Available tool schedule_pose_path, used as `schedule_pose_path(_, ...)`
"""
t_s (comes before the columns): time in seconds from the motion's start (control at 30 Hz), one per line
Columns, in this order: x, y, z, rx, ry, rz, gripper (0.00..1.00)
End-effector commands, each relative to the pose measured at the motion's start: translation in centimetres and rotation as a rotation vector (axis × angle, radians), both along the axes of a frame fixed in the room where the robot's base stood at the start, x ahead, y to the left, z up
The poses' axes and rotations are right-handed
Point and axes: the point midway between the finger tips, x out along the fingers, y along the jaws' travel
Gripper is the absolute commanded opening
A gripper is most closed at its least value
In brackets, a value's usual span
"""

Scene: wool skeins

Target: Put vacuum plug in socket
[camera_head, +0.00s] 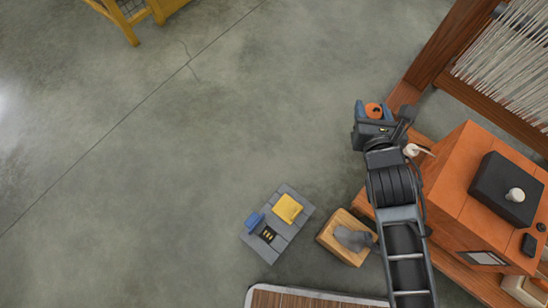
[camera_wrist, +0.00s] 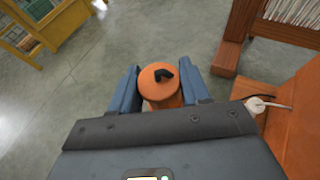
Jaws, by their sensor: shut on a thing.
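My gripper (camera_wrist: 160,92) has its blue fingers shut on an orange round piece with a short, bent black part on top (camera_wrist: 160,82). The piece also shows at the gripper's end in the head view (camera_head: 374,110). I cannot tell for sure whether it is the vacuum plug. A white plug-like piece (camera_head: 411,150) with a dark lead is at the orange cabinet, right of my gripper; it shows in the wrist view too (camera_wrist: 256,105). No socket can be made out for certain. The underside of the held piece is hidden.
A grey slab (camera_head: 290,238) with yellow, blue and black parts lies on the floor. Beside it is a wooden box (camera_head: 330,241) with a grey lump. The orange cabinet (camera_head: 455,180) and a wooden loom (camera_head: 440,45) stand right.

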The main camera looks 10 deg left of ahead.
Motion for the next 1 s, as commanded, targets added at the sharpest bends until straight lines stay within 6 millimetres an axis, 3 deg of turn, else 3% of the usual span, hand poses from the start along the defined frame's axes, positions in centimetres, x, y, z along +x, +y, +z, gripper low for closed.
schedule_pose_path(0.1,-1.1,1.3,-1.8,-0.004,0.002,0.068,0.15)
schedule_pose_path(0.4,-3.3,3.0,-4.6,-0.006,0.003,0.176,0.15)
schedule_pose_path(1.0,-5.9,4.8,-7.8,-0.004,0.001,0.299,0.15)
